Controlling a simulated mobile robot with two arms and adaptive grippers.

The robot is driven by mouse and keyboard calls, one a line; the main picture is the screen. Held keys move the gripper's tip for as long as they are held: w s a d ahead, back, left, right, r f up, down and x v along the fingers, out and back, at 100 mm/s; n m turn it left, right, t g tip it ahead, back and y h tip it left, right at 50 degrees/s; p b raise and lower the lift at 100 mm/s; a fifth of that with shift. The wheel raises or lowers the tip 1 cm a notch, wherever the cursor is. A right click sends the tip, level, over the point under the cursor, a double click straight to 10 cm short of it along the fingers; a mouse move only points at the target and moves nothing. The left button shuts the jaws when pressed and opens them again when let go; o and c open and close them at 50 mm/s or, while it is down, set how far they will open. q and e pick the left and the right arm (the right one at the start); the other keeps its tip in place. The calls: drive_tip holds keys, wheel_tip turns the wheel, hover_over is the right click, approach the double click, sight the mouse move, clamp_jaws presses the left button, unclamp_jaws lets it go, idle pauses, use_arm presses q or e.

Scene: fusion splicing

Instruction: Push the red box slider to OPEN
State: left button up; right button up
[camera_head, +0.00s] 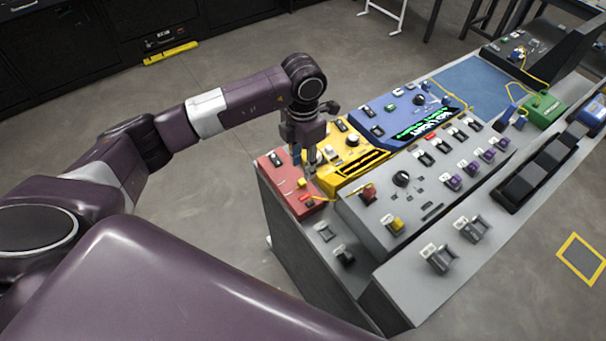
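The red box (280,181) sits at the near left end of the grey console, left of the yellow box. Small parts show on its top, with a small yellow piece and a red label; I cannot tell which is the slider or read its setting. My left gripper (309,172) points down over the right side of the red box, at its border with the yellow box. Its fingers hide part of the red box top. I cannot tell whether the fingers touch anything or how far apart they are. My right gripper does not show.
The yellow box (352,149) and the blue box (405,117) stand right of the red box. The grey panel (374,208) with a black knob and switches lies in front. A thin yellow cable runs from the red box to a red plug (368,192). Open floor lies left.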

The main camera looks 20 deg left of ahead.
use_arm(q)
drive_tip(key=shift+r, duration=2.4)
drive_tip(key=shift+d, duration=0.1)
